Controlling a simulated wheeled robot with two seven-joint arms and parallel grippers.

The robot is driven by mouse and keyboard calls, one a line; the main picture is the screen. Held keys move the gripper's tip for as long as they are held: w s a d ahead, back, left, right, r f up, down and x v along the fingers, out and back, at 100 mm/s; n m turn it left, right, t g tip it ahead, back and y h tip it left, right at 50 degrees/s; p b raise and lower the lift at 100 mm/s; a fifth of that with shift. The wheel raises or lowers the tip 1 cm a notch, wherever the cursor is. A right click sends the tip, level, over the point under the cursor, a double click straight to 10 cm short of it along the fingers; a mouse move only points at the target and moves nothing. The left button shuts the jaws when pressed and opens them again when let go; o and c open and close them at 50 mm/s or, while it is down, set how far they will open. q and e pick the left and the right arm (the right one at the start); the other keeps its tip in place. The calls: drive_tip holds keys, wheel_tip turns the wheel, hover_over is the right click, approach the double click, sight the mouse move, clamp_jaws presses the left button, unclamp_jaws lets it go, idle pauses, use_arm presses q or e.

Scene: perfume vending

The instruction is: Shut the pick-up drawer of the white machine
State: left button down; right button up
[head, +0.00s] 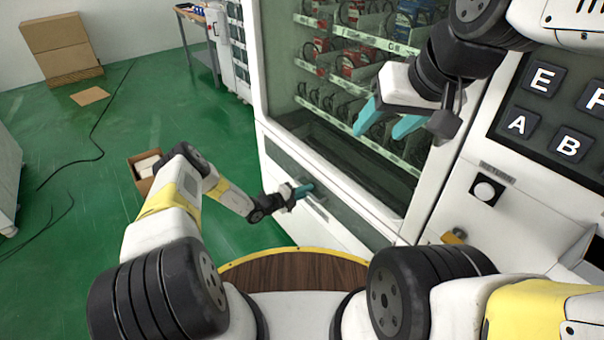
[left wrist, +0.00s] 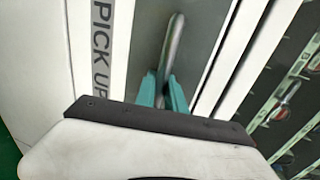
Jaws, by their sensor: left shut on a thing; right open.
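The white machine (head: 262,85) stands in front of me, with its pick-up drawer (head: 285,160) low on the front, a long dark panel in a white frame. My left gripper (head: 304,190) is at this drawer. In the left wrist view its teal fingers (left wrist: 161,92) are shut on the metal handle (left wrist: 174,45), beside the "PICK UP" lettering (left wrist: 102,40). The handle is partly hidden by the fingers. I cannot tell how far the drawer stands out. My right gripper (head: 384,122) is open and empty in front of the machine's glass.
A keypad (head: 545,110) with lettered keys and a round button (head: 485,191) are at the right. Behind the glass are shelves of goods (head: 350,60). An open carton (head: 146,172) and cables lie on the green floor (head: 90,200) at the left, which is otherwise mostly clear.

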use_arm(q)
drive_tip(key=c, duration=1.4)
unclamp_jaws()
drive_tip(key=shift+w+d, duration=0.1)
drive_tip(key=shift+d, duration=0.1)
drive_tip(key=v, duration=0.8)
drive_tip(key=shift+f, duration=0.1)
